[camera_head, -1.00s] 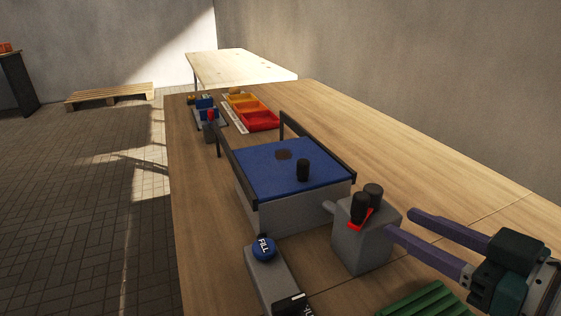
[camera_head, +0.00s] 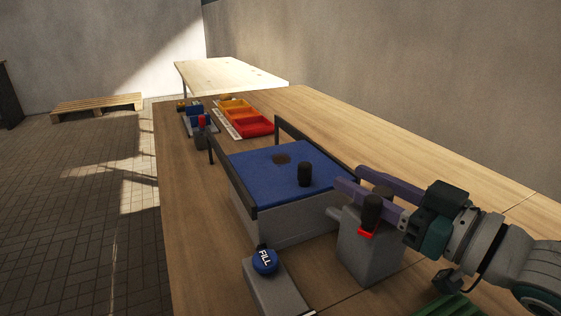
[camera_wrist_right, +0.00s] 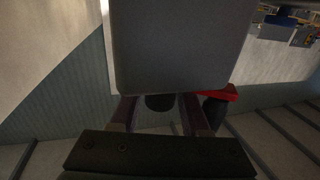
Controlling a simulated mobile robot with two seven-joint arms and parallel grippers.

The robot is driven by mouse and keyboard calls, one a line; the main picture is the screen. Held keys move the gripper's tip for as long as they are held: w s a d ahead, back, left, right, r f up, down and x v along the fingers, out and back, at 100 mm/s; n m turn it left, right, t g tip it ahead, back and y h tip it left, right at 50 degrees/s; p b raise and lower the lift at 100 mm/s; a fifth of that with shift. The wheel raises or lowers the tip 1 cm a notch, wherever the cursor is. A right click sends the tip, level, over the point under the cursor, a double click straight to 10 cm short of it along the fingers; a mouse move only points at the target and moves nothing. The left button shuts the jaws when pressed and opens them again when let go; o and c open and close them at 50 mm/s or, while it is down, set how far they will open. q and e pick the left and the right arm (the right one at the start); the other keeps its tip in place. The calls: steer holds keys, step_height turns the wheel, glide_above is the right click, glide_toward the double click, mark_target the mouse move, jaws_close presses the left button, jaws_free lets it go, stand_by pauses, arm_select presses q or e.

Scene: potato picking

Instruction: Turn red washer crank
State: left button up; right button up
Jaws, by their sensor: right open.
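The red crank (camera_head: 366,233) is a small red arm on top of a grey block (camera_head: 368,260), with an upright black handle (camera_head: 372,212) at its near end. A second black knob (camera_head: 382,191) stands behind the handle. My right gripper (camera_head: 348,176) is open, its purple fingers low over the block, one on each side of the rear knob. The near finger passes behind the front handle. In the right wrist view a dark knob (camera_wrist_right: 158,103) shows between the fingers, and the red crank (camera_wrist_right: 228,92) lies outside them at right. Contact cannot be told. My left gripper is not in view.
A blue-topped box (camera_head: 262,173) with black rails and a black knob stands just beyond the fingertips. A blue FILL button (camera_head: 264,262) sits at front. Red and orange trays (camera_head: 252,124) lie farther back. The table's right side (camera_head: 340,125) is clear.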

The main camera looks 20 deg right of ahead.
steer(key=shift+w+a, duration=0.1)
steer(key=shift+w, duration=0.15)
jaws_close()
stand_by(0.3)
